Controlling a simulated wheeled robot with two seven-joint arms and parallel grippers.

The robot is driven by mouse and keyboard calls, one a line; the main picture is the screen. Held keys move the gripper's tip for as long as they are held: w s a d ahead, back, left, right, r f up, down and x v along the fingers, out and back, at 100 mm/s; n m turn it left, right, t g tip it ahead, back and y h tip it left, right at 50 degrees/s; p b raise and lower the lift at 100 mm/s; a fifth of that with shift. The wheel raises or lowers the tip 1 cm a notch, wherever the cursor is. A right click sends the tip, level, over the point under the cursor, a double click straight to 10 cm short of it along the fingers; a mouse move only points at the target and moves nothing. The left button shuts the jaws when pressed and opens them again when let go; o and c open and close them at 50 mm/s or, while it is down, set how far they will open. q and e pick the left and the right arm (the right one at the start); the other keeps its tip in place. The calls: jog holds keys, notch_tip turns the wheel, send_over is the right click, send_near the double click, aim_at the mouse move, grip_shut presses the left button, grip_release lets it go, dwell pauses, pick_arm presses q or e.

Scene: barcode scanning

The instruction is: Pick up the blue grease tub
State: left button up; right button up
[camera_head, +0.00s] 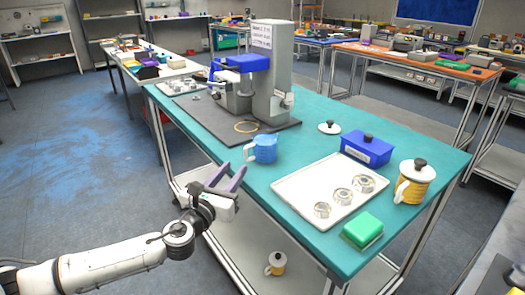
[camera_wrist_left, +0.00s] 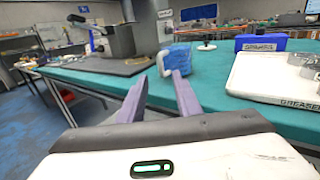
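A blue tub (camera_head: 368,150) with a dark knob on its lid stands on the teal table, behind the white tray. It also shows in the left wrist view (camera_wrist_left: 261,43), with a label on its side that is hard to read. My left gripper (camera_head: 230,176) is at the table's near left edge, well to the left of the tub and apart from it. In the left wrist view its purple fingers (camera_wrist_left: 161,84) are spread with nothing between them. My right gripper is not in view.
A light-blue mug (camera_head: 264,149) stands just beyond my left gripper. A white tray (camera_head: 291,189) with several metal parts lies in front of the tub. A yellow lidded mug (camera_head: 411,186) stands right, a green sponge-like block (camera_head: 362,230) in front, a machine (camera_head: 272,75) at the back.

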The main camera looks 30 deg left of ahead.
aim_at(245, 155)
pick_arm(q)
jog(key=shift+w+a+r, duration=0.1)
jog(key=shift+w+a, duration=0.1)
jog(key=shift+w, duration=1)
jog(key=shift+w+a+f, duration=0.1)
jog(key=shift+w+a, duration=0.1)
jog(key=shift+w, duration=0.95)
jog(key=shift+w+a+r, duration=0.1)
jog(key=shift+w+a, duration=0.1)
jog(key=shift+w, duration=1)
jog(key=shift+c, duration=0.4)
jog(key=shift+r, duration=0.1)
grip_shut()
